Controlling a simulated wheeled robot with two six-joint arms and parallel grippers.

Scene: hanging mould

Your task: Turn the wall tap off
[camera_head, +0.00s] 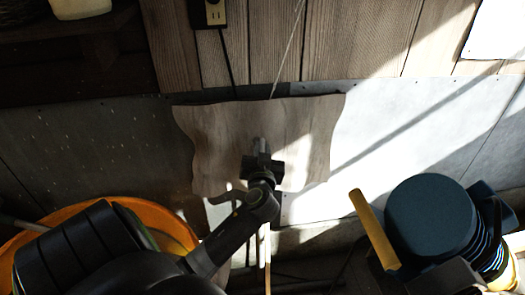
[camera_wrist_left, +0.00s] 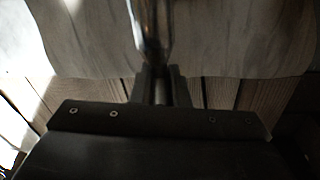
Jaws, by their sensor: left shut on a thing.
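The wall tap (camera_head: 258,146) is a grey metal fitting in front of a wavy-edged wooden board on the wall. A pale curved piece, perhaps its spout (camera_head: 228,196), shows lower left of my gripper. My left gripper (camera_head: 262,166) reaches up from below and is shut on a metal part of the tap. In the left wrist view the shiny metal tap part (camera_wrist_left: 152,35) runs down between the fingers of my left gripper (camera_wrist_left: 160,82). The fingers and wrist hide much of the tap. My right gripper is not in view.
The wavy board (camera_head: 310,130) hangs on grey sheet panelling. An orange tub (camera_head: 165,225) stands lower left, partly behind my arm. A blue round container (camera_head: 430,215) and a yellow bar (camera_head: 373,228) are at lower right. An outlet (camera_head: 214,12) is above.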

